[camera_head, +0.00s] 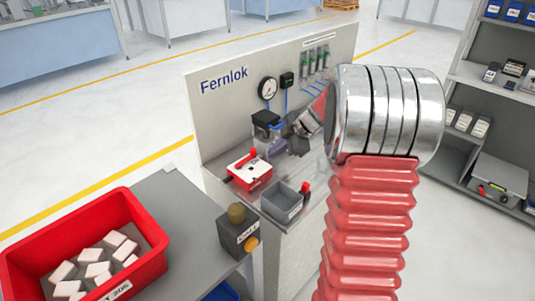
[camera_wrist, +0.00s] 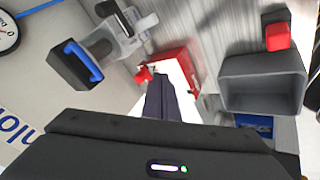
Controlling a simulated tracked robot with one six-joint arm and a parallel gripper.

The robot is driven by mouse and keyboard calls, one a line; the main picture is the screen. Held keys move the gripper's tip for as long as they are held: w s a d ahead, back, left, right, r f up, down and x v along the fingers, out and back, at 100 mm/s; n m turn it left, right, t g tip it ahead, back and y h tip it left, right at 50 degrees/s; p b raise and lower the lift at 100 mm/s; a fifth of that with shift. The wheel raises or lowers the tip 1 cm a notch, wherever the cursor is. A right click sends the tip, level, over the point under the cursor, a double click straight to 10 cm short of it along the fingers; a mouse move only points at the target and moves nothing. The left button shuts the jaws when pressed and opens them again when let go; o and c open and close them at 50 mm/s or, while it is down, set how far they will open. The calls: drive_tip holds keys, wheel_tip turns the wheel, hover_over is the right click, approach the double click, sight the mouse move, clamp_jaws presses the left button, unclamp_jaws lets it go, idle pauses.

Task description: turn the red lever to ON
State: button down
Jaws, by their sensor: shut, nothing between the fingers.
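A red box with a white top (camera_head: 248,170) sits on the grey bench below the Fernlok panel. Small red parts stick up at its edge; one of them (camera_wrist: 143,75) shows in the wrist view beside my fingers. I cannot tell for sure whether it is the red lever, and no ON mark is readable. My gripper (camera_wrist: 158,80) is shut and empty, its dark fingers in front of the red box (camera_wrist: 176,58) and hiding part of it. In the head view my gripper (camera_head: 298,147) is partly hidden by my arm, above the bench.
A black unit with a blue handle (camera_wrist: 82,65) is on the panel (camera_head: 225,100), near a gauge (camera_head: 268,88). A grey bin (camera_head: 285,202) and a red knob (camera_head: 305,188) stand right of the red box. A red crate (camera_head: 150,270) of blocks is at lower left.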

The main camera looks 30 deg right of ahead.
drive_tip(key=d+v, duration=0.1)
drive_tip(key=v, duration=0.6)
drive_tip(key=shift+w+r, duration=0.2)
drive_tip(key=shift+w, duration=0.15)
